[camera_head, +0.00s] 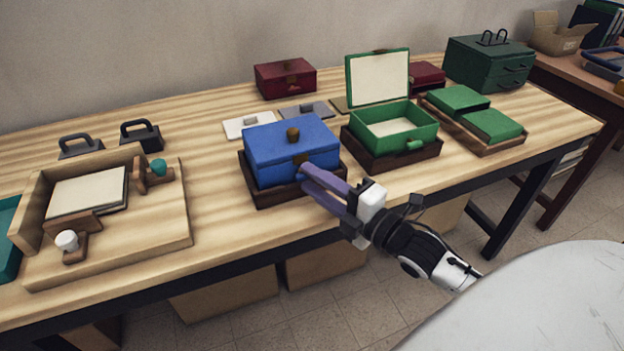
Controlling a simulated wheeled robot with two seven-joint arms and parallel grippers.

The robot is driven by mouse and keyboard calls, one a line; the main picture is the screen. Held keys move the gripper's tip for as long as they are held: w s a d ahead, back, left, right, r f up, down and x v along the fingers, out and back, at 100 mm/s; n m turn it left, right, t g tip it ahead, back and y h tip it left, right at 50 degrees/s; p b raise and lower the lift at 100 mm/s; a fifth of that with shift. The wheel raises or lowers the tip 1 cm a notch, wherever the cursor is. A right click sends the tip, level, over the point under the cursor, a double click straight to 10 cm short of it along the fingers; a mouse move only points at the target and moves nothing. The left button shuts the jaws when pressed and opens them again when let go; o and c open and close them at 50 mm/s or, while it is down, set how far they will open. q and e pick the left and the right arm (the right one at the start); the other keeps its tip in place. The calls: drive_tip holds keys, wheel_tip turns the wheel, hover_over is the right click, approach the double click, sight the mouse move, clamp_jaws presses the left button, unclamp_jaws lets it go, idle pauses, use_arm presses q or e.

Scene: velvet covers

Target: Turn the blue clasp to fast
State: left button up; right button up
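The blue box (291,146), lid down, sits in a dark brown tray (262,192) in the middle of the table. A brown knob (293,134) is on its lid, and a small brown clasp piece (301,160) shows on its front face. My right gripper (304,177) reaches in from the lower right with two purple fingers apart. Its fingertips are at the front of the box, just below the clasp piece, and hide part of that area. I cannot tell whether they touch the clasp or how it is turned. My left gripper is out of view.
An open green box (393,130) stands close to the right in its own tray. A wooden tray (120,240) with small fittings is on the left. Dark red boxes (286,79) and a green drawer case (488,62) stand behind. Bare table lies left of the blue box.

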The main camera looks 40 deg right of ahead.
drive_tip(key=shift+w, duration=0.45)
clamp_jaws()
